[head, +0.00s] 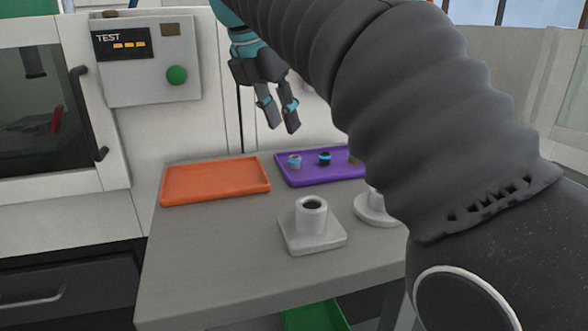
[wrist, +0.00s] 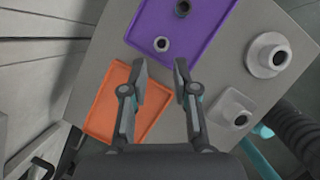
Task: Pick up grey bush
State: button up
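The grey bush (head: 295,161), a small ring with a blue band, stands at the left on the purple tray (head: 312,179). In the wrist view a greyish ring that looks like the same bush (wrist: 162,44) lies beyond my fingertips, roughly in line with the gap between them. My gripper (head: 279,118) hangs above and apart from the trays, fingers pointing down. In the wrist view its two fingers (wrist: 161,72) are spread with nothing between them. A dark bush (head: 324,158) with blue on it stands right of the grey one. A brown bush (head: 354,157) is partly hidden by my arm.
An empty orange tray (head: 215,183) lies left of the purple tray. A grey square-based fixture with a hollow collar (head: 312,223) stands in front, with a round-based one (head: 373,208) beside it. A machine with a green button (head: 177,75) stands at the left. A green bin (head: 316,317) is below.

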aim_at(295, 157)
jog(key=b+x, duration=0.2)
jog(key=x, duration=0.6)
jog(key=shift+s+d+b, duration=0.1)
jog(key=shift+b, duration=0.3)
jog(key=c, duration=0.4)
